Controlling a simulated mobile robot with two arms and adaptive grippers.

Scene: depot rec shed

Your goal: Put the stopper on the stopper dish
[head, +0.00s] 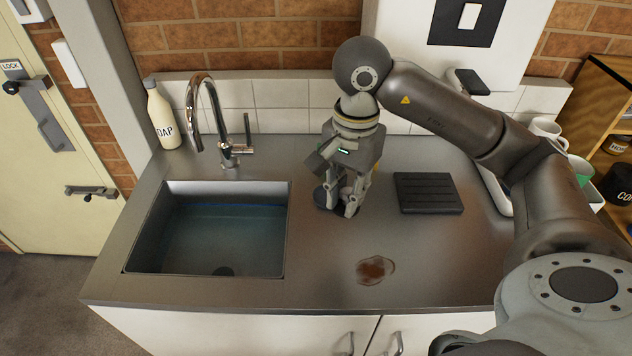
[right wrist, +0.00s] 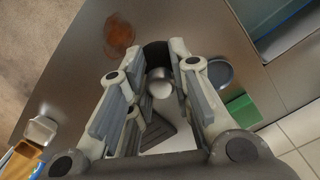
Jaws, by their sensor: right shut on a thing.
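My right gripper (head: 348,212) points down low over the steel counter, just right of the sink (head: 287,235). It is shut on the stopper (right wrist: 155,52), a black disc with a pale metal knob that shows between the fingers in the right wrist view. In the head view the fingers mostly hide it. The stopper dish (right wrist: 221,73), a small round blue-grey dish, lies on the counter beside the fingers, on the sink side. In the head view part of it (head: 321,196) shows left of the gripper. I cannot tell whether the stopper touches the counter. My left gripper is out of view.
A black ribbed mat (head: 428,193) lies right of the gripper. A brown stain (head: 374,269) marks the front counter. A green block (right wrist: 241,110) is near the dish.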

